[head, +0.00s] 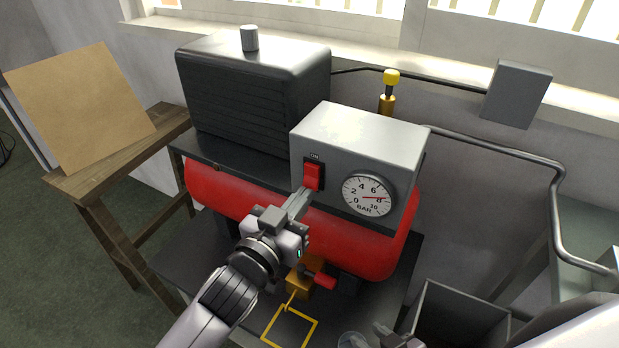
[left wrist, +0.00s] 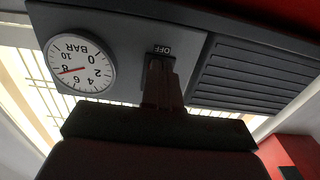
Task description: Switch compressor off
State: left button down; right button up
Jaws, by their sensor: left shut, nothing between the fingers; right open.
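The compressor has a red tank (head: 235,195) and a grey control box (head: 360,138) on top. A red rocker switch (head: 313,176) sits on the box's front, with an "ON" label above it. An "OFF" label (left wrist: 161,50) shows upside down in the left wrist view. My left gripper (head: 303,197) is shut and empty, its fingertips at the switch's lower end; contact is unclear. In the left wrist view the fingers (left wrist: 162,80) hide most of the switch. My right gripper (head: 397,338) is only partly in view at the bottom edge, away from the compressor.
The pressure gauge (head: 367,194) right of the switch reads about 8 bar. A valve with a red handle (head: 318,278) is below the tank. A wooden stand with a board (head: 80,110) is at left. A grey open bin (head: 460,318) is at lower right.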

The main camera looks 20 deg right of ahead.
pick_arm(q)
jog(key=shift+w+d, duration=0.1)
jog(key=p+v, duration=0.2)
jog(key=v, duration=0.1)
jog(key=shift+p, duration=0.3)
dwell(0.3)
jog(key=v, duration=0.7)
jog(key=shift+s+a, duration=0.2)
jog(key=shift+a, duration=0.1)
jog(key=s+a+f+n+g+y+p, duration=0.1)
jog(key=s+a+f+n+y, duration=0.2)
jog(key=a+f, duration=0.6)
jog(key=s+a+f+n+g+y+p, duration=0.1)
jog(key=s+a+f+n+y, duration=0.2)
jog(key=s+a+f+y, duration=0.4)
jog(key=a+f, duration=0.2)
jog(key=a, duration=0.6)
jog(key=shift+s+f+n+y+p, duration=0.15)
jog(key=shift+s+n+y+p, duration=0.15)
jog(key=shift+p, duration=0.1)
